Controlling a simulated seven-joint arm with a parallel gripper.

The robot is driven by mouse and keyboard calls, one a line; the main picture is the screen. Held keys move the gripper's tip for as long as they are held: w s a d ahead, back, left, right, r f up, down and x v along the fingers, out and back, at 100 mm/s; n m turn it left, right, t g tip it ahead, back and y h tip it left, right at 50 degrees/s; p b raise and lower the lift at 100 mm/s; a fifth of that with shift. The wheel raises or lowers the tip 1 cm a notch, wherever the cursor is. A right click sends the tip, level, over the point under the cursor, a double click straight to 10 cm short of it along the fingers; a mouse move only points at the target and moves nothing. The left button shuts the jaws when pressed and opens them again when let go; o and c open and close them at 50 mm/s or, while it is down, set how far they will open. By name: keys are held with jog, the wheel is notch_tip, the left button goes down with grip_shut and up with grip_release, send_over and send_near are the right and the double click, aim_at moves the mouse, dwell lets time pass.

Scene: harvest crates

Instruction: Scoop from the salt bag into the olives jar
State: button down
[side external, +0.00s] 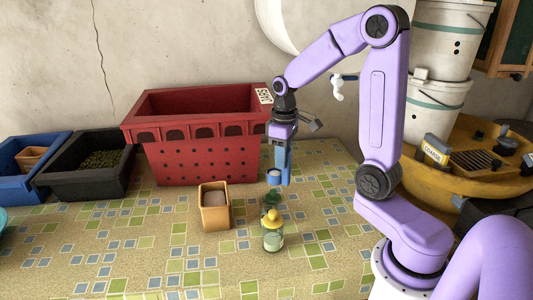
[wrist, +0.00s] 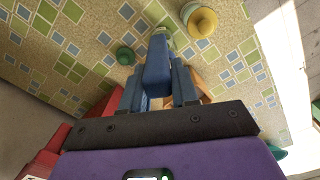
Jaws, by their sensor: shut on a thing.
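My gripper (side external: 282,140) points down above the table and is shut on a blue scoop (side external: 283,165), which hangs below the fingers. In the wrist view the scoop (wrist: 157,70) sits between the two fingers. An open tan container with pale contents, apparently the salt bag (side external: 214,215), stands on the table left of the scoop. A clear jar with greenish contents and a yellow top, perhaps the olives jar (side external: 273,241), stands nearer the camera. Its yellow top (wrist: 201,22) shows in the wrist view. Whether the scoop holds salt cannot be seen.
A small dark green piece (side external: 271,198) lies behind the jar, below the scoop. A red crate (side external: 200,155) stands behind. A black crate of green olives (side external: 125,180) and a blue crate (side external: 12,185) stand left. A yellow basin (side external: 480,185) is right.

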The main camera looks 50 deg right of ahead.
aim_at(270, 171)
jog(key=shift+s+f, duration=0.1)
jog(key=w+g, duration=0.1)
jog(key=w+f+g, duration=0.1)
jog(key=g, duration=0.1)
jog(key=g+h, duration=0.1)
jog(key=g, duration=0.1)
jog(key=shift+w+a+f, duration=0.3)
jog(key=shift+w+f, duration=0.1)
jog(key=w+f+g, duration=0.1)
jog(key=g, duration=0.1)
jog(key=w+f+g+h, duration=0.1)
jog(key=shift+w+a+f+g, duration=0.2)
jog(key=shift+a+g, duration=0.1)
jog(key=shift+g, duration=0.1)
jog(key=shift+w+a+f+g+h, duration=0.15)
jog(key=shift+w+f+g+h, duration=0.1)
jog(key=shift+w+f+g, duration=0.5)
jog(key=shift+w+a+f+g+h, duration=0.15)
jog(key=shift+w+f+g+h, duration=0.2)
jog(key=shift+g, duration=0.7)
jog(key=shift+s, duration=0.1)
